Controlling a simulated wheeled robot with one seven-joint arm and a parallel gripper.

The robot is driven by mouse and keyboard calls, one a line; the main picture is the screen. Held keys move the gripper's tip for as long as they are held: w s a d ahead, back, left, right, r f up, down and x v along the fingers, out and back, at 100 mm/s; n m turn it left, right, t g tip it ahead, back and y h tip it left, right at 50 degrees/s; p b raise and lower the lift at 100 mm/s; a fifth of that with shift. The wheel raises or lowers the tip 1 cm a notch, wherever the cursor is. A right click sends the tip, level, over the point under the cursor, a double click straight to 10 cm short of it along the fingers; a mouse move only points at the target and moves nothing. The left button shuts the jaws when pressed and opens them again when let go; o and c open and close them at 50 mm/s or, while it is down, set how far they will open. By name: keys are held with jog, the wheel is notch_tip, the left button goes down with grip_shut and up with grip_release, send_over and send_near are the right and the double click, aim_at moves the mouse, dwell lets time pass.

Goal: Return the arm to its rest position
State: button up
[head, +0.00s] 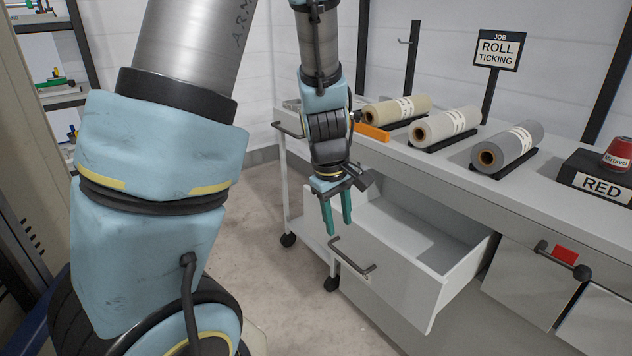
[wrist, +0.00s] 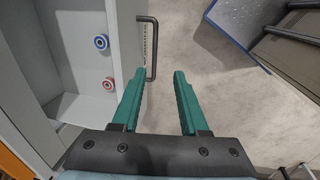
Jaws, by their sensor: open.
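My gripper (head: 336,212) hangs pointing down in front of the open drawer (head: 392,270), close to the drawer's bar handle (head: 350,258). Its two green fingers are apart with nothing between them. I cannot tell from these views whether a finger touches the drawer front. My arm reaches out over the floor and bends down at the wrist.
The drawer holds a blue spool (wrist: 101,42) and a red spool (wrist: 108,84). Several fabric rolls (head: 445,126) lie on the counter (head: 420,165) beside a ROLL TICKING sign (head: 497,49). A cabinet with a red tag (head: 565,256) stands right of the drawer. Bare floor (head: 262,215) lies left.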

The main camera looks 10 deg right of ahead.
jog(key=s+a+r+m+p, duration=0.1)
jog(key=a+r+m, duration=0.2)
jog(key=a, duration=0.6)
jog(key=s+a+r+m+y+p, duration=0.1)
jog(key=a+r, duration=0.4)
jog(key=a, duration=0.5)
jog(key=s+m, duration=0.1)
jog(key=m, duration=0.1)
jog(key=shift+a+m+t+y, duration=0.3)
jog(key=shift+o, duration=0.3)
jog(key=shift+r, duration=0.1)
